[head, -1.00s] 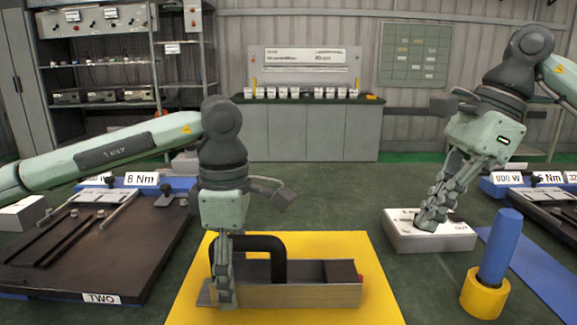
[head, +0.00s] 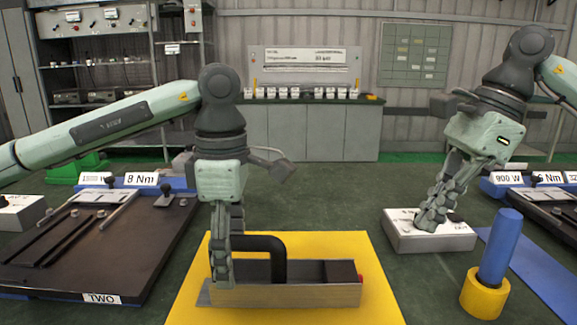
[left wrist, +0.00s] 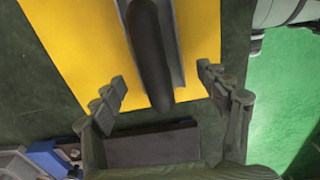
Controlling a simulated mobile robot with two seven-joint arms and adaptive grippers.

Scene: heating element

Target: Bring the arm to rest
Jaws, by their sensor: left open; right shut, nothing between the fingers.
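My left gripper (head: 222,275) hangs fingers-down at the left end of the metal tray on the yellow mat. In the left wrist view its two fingers (left wrist: 162,88) are spread apart, with the black bent element (left wrist: 148,55) and part of the tray between and beyond them; nothing is gripped. The black element (head: 270,244) arches up from the tray (head: 320,294). My right gripper (head: 430,222) points down at the white box (head: 450,240) on the right, its fingers together and empty. Whether its tips touch the box is hard to tell.
A yellow mat (head: 375,290) lies under the tray. A blue cylinder in a yellow ring (head: 485,292) stands at the right front. A dark fixture board labelled TWO (head: 75,250) is at left. Green floor space lies behind the mat.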

